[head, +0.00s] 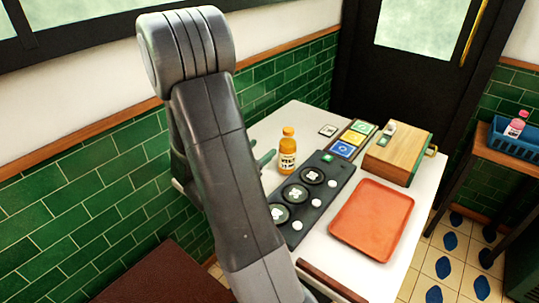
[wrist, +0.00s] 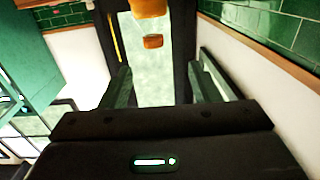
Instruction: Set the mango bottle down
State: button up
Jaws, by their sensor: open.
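The mango bottle (head: 287,152), orange with a pale label and an orange cap, appears to stand upright on the white table (head: 307,115), beside a dark panel. My gripper (head: 265,160) is mostly hidden behind my arm in the head view, with a green finger showing just left of the bottle. In the wrist view my gripper (wrist: 165,68) is open, its two green fingers spread apart. Orange parts of the bottle (wrist: 152,41) show beyond the fingertips, roughly between them; nothing is gripped.
The dark panel (head: 338,172) has several round fittings. A red-orange tray (head: 371,220) lies at the front right. Coloured tiles (head: 344,149), a small square piece (head: 328,130) and a wooden box (head: 398,156) are farther back. A blue basket (head: 518,140) stands on a side shelf.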

aim_at(285, 133)
jog(key=x, duration=0.4)
jog(key=p+x, duration=0.1)
jog(key=x, duration=0.8)
jog(key=shift+d+r, duration=0.2)
jog(key=shift+d, duration=0.35)
jog(key=shift+s, duration=0.1)
jog(key=shift+c, duration=0.3)
grip_shut()
